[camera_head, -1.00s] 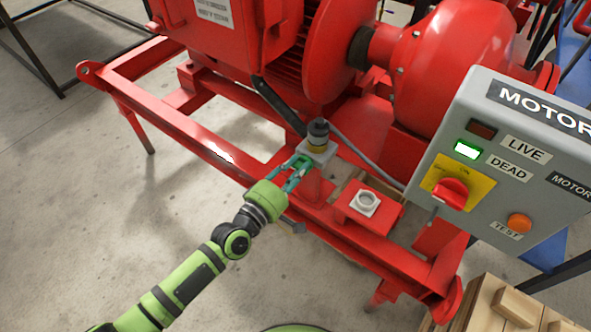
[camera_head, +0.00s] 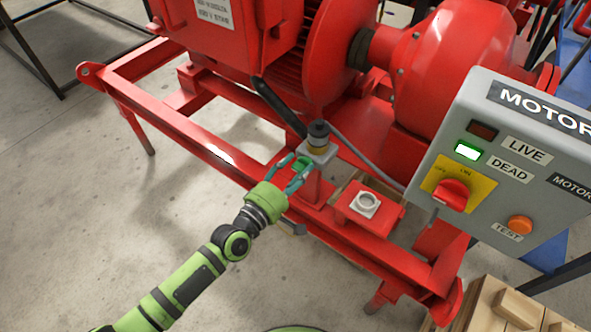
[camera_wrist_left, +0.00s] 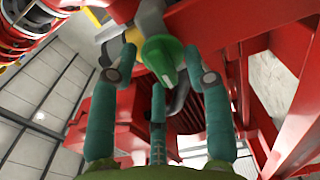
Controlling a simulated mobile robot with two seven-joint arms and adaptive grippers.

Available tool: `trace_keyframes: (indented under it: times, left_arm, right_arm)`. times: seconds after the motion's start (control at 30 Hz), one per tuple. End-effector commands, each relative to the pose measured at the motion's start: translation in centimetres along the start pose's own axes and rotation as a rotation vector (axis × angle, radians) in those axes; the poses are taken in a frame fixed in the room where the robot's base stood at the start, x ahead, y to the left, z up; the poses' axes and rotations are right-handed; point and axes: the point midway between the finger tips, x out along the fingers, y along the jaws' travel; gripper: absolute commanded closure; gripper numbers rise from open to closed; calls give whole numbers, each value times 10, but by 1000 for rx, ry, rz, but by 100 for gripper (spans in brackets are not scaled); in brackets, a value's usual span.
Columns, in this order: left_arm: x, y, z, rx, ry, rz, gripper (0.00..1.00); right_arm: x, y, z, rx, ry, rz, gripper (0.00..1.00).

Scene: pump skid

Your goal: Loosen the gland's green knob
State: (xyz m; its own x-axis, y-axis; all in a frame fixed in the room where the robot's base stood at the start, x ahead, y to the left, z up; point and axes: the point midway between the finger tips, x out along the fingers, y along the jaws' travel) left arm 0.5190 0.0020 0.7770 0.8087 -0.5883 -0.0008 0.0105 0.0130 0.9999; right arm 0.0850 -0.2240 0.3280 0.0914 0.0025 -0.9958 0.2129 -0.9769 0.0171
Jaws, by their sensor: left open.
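The green knob (camera_head: 300,163) sits low on the front side of the gland (camera_head: 318,137), a dark cylinder with a yellowish band on a grey block. In the wrist view the knob (camera_wrist_left: 162,58) is rounded, with a raised ridge. My left gripper (camera_head: 293,168) is open, its teal fingers spread on either side of the knob. In the wrist view the fingertips (camera_wrist_left: 160,66) flank the knob with gaps, and a third finger points up below it. My right gripper is not in view.
The red skid frame (camera_head: 190,132) runs under the gland. A red pedestal with an empty grey square socket (camera_head: 365,203) stands to the right. The grey motor panel (camera_head: 480,225) shows a lit green DEAD lamp.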

Motion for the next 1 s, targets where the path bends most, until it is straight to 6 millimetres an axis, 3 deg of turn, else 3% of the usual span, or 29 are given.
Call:
trace_keyframes:
  times: [0.17,0.6,0.8,1.0]
  left_arm:
    - [-17,-1,0,1,0,-3,51]
    - [-103,-1,0,-1,-1,-4,51]
    - [-119,0,0,0,0,-1,51]
    - [-120,0,0,-1,0,-1,51]
  right_arm:
    - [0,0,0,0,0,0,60]
    - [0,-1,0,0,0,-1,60]
    - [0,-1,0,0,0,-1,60]
    - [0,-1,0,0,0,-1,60]
